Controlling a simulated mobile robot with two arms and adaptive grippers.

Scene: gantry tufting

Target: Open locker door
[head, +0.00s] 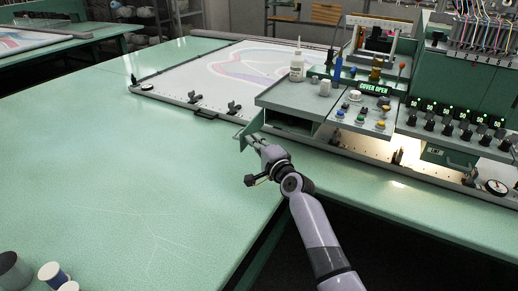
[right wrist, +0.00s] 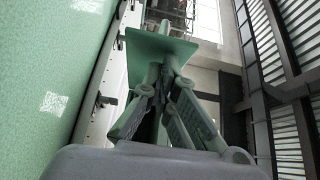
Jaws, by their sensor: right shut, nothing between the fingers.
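A small green locker door (head: 250,128) stands swung out at the left end of the locker (head: 290,124) under the control panel. The dark inside of the locker shows. My right gripper (head: 256,141) is at the door, close to its outer side, with its fingers shut and nothing between them. In the right wrist view the green door panel (right wrist: 150,50) stands just beyond the fingertips of my right gripper (right wrist: 166,62). I cannot tell whether the fingers touch it. My left gripper is not in view.
A framed fabric (head: 245,65) lies behind the door on the green table (head: 120,170). Spools (head: 52,275) stand at the lower left. The table's middle is clear.

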